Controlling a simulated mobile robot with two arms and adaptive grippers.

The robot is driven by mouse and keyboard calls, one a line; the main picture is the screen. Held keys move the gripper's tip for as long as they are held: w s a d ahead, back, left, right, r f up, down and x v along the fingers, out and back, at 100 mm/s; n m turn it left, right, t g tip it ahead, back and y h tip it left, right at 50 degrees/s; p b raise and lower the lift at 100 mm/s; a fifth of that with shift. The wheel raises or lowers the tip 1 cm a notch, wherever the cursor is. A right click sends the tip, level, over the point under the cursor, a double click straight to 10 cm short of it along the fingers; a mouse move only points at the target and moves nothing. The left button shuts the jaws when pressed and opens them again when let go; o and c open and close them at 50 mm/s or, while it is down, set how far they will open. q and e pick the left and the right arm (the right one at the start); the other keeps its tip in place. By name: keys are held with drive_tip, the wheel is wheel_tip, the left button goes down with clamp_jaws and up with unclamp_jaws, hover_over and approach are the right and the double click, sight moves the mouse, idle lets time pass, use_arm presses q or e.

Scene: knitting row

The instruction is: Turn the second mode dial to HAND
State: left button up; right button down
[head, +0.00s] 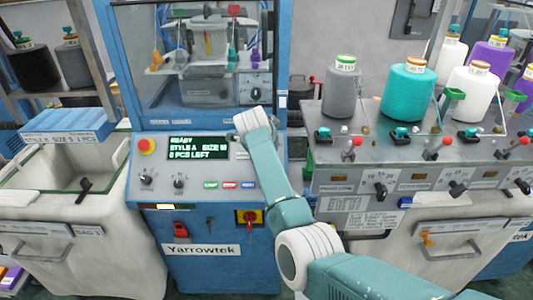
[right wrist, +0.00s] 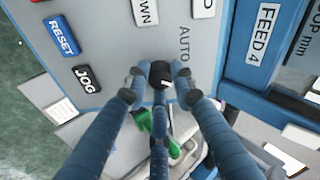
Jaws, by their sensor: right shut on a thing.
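In the right wrist view my right gripper (right wrist: 160,84) is shut on a black mode dial (right wrist: 160,71) on a light grey panel (right wrist: 115,50). The fingers close around the dial and cover much of it. A small white mark shows on it, but its setting is hard to read. The word AUTO is printed above it; no HAND mark can be seen. In the head view my right arm reaches up across the blue machine, and its fingers are hidden behind the wrist. My left gripper is not in view.
A blue RESET button (right wrist: 62,38) and a black JOG button (right wrist: 86,79) are left of the held dial. A FEED 4 label (right wrist: 263,34) is at right. The head view shows a console (head: 200,165), a lidless bin (head: 60,220) and yarn cones (head: 408,92).

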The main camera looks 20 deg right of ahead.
drive_tip(key=shift+w+r, duration=0.1)
drive_tip(key=shift+r, duration=0.1)
drive_tip(key=c, duration=1.5)
unclamp_jaws()
drive_tip(key=shift+o, duration=0.2)
drive_tip(key=shift+f, duration=0.1)
drive_tip(key=v, duration=0.7)
drive_tip(key=shift+s, duration=0.25)
drive_tip(key=shift+a, duration=0.1)
